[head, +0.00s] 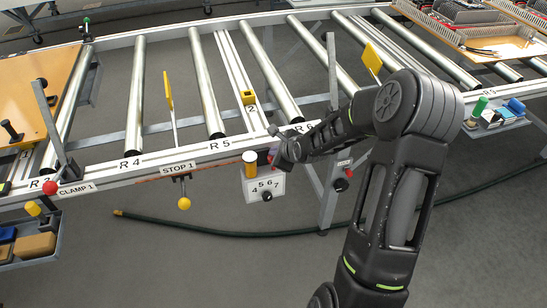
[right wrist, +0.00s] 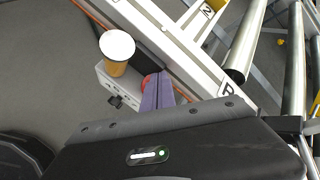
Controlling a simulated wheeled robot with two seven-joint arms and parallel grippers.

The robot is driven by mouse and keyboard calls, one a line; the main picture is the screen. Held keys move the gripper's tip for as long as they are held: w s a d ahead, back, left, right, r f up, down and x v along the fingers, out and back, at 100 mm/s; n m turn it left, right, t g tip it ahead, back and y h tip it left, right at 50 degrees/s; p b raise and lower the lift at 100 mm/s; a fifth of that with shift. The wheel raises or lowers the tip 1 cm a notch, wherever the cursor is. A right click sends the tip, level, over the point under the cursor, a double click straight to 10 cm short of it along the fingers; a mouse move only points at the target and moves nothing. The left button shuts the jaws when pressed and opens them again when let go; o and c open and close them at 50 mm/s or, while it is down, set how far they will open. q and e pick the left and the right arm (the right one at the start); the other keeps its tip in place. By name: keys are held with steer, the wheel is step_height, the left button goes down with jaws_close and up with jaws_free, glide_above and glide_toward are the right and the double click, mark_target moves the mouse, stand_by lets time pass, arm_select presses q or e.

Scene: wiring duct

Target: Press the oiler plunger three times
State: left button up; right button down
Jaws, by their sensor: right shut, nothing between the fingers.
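The oiler shows in the head view as an amber cup with a white lid (head: 250,164) at the front rail, right of the STOP 1 label. In the right wrist view the amber cup (right wrist: 116,54) stands on a grey box. A red part, likely the plunger (right wrist: 149,82), shows beside the cup, partly hidden behind my fingers. My right gripper (head: 277,153) is shut and empty. Its fingertips (right wrist: 158,92) overlap the red part in the wrist view; I cannot tell whether they touch. My left gripper is not in view.
A white plate with numbers (head: 264,187) and a black knob (head: 267,197) sits below the cup. The roller conveyor (head: 213,130) runs behind. A yellow stop flag (head: 168,92) and a red clamp ball (head: 50,188) stand to the left. A dark hose (head: 215,234) lies on the floor.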

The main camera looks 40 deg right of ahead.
steer(key=shift+f+b, duration=0.55)
steer(key=shift+f, duration=0.3)
stand_by(0.5)
stand_by(0.3)
steer(key=shift+r+p, duration=1.25)
steer(key=shift+r, duration=0.2)
steer(key=shift+r+p, duration=2.1)
steer(key=shift+r, duration=0.4)
